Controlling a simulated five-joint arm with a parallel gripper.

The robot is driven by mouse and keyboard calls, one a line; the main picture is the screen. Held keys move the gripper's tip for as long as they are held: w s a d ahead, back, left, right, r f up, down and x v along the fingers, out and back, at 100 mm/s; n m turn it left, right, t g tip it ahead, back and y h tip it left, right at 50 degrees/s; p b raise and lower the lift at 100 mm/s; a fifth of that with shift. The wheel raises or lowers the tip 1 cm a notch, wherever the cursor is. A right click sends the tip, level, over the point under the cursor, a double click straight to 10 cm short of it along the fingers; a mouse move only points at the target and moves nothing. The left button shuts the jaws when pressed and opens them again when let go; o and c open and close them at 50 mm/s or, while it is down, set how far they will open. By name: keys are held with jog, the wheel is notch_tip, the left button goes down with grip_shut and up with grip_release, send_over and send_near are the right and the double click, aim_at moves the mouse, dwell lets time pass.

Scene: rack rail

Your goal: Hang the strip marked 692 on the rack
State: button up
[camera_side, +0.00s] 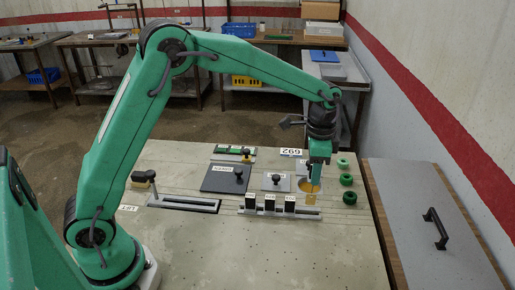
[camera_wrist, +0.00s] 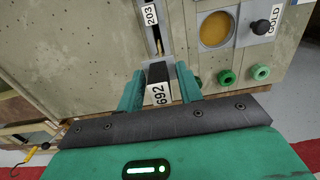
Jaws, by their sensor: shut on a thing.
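My gripper (camera_side: 316,183) is low over the right end of the rack rail (camera_side: 240,212). In the wrist view my gripper (camera_wrist: 160,69) is shut on the strip marked 692 (camera_wrist: 158,94), a pale and black piece between the fingers. In the side view the fingers hide most of the strip; a yellowish piece (camera_side: 311,200) shows just below them, and I cannot tell whether it touches the rail. Several black labelled strips (camera_side: 270,203) stand on the rail left of my gripper. The strip marked 203 (camera_wrist: 150,14) is straight ahead in the wrist view.
A dark plate with a knob (camera_side: 224,179) and a smaller grey plate (camera_side: 275,183) lie behind the rail. A gold disc (camera_wrist: 216,29) is beside it. A slotted block (camera_side: 184,203) is at left. The front table is clear.

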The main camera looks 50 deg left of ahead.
aim_at(310, 201)
jog(key=shift+s+d, duration=0.1)
jog(key=shift+s, duration=0.05)
jog(key=shift+f, duration=0.6)
dwell(0.4)
jog(key=shift+f, duration=5.55)
jog(key=o, duration=0.9)
jog(key=shift+r, duration=0.1)
